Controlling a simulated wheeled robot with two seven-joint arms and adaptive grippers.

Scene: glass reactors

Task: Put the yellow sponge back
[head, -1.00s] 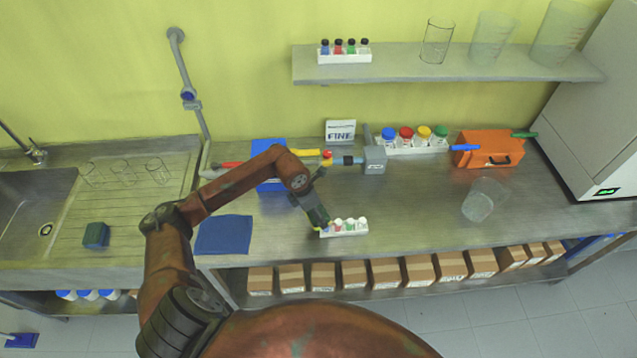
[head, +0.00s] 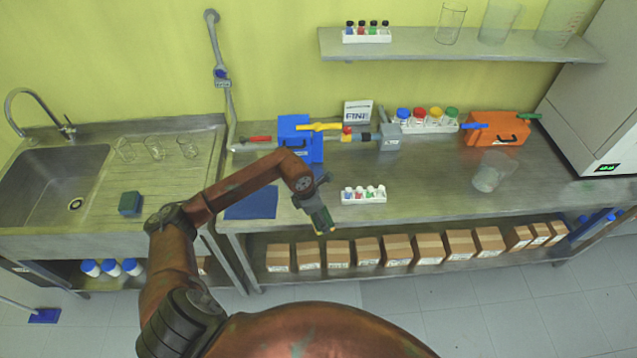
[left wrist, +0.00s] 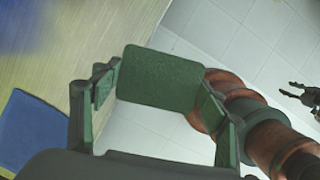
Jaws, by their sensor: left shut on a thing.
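My left gripper (head: 322,222) is shut on a sponge. In the left wrist view the sponge's flat green face (left wrist: 160,78) sits between the two fingers of the left gripper (left wrist: 160,110). In the head view only small yellow bits show at the fingertips, by the bench's front edge, left of the white vial rack (head: 363,196). A dark two-pronged gripper (left wrist: 298,95), seemingly my right one, shows small at the right of the left wrist view, its prongs apart. A second sponge-like block (head: 130,203), dark green and blue, lies on the sink's drainboard.
A blue mat (head: 252,203) lies on the bench left of my gripper. Behind are a blue box (head: 300,150), bottles with coloured caps (head: 427,118), an orange case (head: 498,130) and a beaker (head: 492,172). Cardboard boxes (head: 367,250) line the lower shelf.

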